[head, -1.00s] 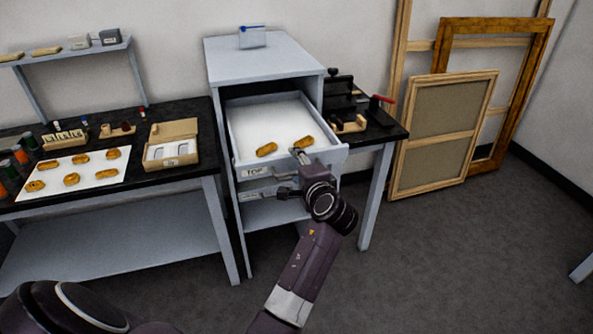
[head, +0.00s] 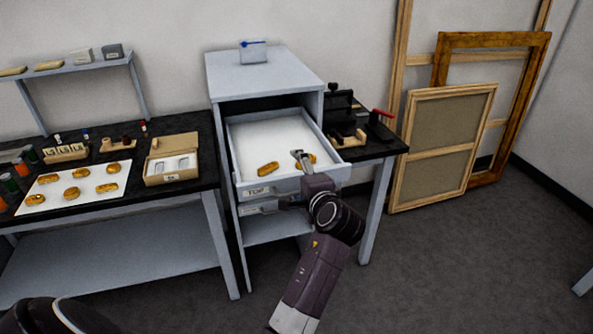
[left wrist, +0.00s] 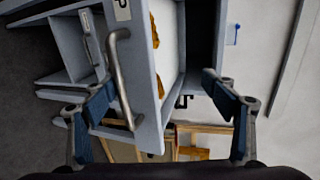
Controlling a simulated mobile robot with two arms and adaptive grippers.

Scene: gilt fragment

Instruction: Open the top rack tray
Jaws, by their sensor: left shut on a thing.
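The top rack tray (head: 335,176) is a pale drawer with a white floor, pulled well out of the grey cabinet (head: 261,71). Its front carries a "TOP" label. Two golden fragments lie in it; the left one (head: 267,168) is clear, the other is partly hidden by my gripper. My left gripper (head: 297,178) is at the tray front, right of the label. In the left wrist view its fingers (left wrist: 165,100) stand wide apart astride the tray front, with the metal handle (left wrist: 119,80) between them. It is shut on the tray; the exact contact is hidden. My right gripper is not in view.
A second tray (head: 256,209) sits shut below. The left table bears a white sheet (head: 53,201) with several golden pieces and an open box (head: 171,170). Dark equipment (head: 345,110) stands right of the cabinet. Frames (head: 451,150) lean on the wall.

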